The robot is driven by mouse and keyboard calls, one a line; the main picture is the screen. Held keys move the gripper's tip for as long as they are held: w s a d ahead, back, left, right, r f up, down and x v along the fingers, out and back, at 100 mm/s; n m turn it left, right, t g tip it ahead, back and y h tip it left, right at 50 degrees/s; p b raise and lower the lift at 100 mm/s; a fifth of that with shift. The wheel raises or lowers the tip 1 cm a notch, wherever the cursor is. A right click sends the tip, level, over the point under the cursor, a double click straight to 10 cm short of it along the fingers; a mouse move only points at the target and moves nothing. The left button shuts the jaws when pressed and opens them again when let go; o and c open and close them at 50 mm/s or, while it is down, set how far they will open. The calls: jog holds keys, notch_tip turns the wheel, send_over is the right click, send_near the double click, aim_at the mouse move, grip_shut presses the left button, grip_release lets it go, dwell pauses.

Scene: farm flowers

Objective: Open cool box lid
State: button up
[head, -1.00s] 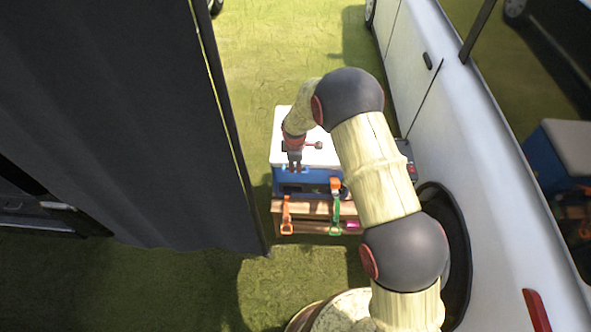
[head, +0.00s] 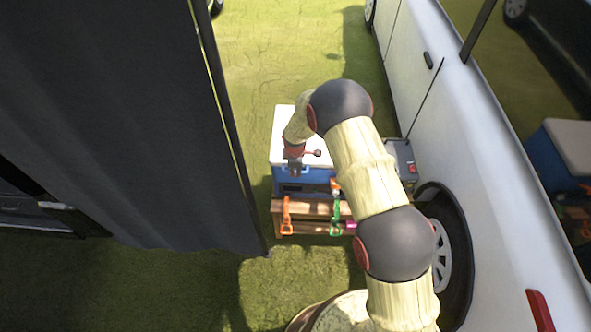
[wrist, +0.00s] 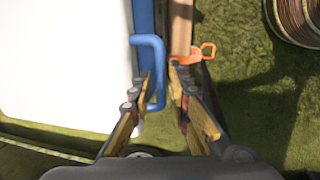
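The cool box has a white lid (head: 283,132) and a blue body (head: 318,180). The lid looks shut and flat. A blue handle (wrist: 160,88) sticks out at the lid's front edge; part of it also shows in the head view (head: 306,171). My gripper (wrist: 162,72) is open, its fingers on either side of the handle's bar in the wrist view. The left finger overlaps the handle in the picture; I cannot tell whether it touches. In the head view my gripper (head: 292,170) is over the box's front edge.
A wooden crate or bench (head: 310,207) with orange-handled (head: 286,212) and green-handled (head: 336,212) tools stands before the box. A white van (head: 450,130) is close on the right, a dark curtain (head: 130,120) on the left. Grass lies behind.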

grip_shut()
dwell(0.6)
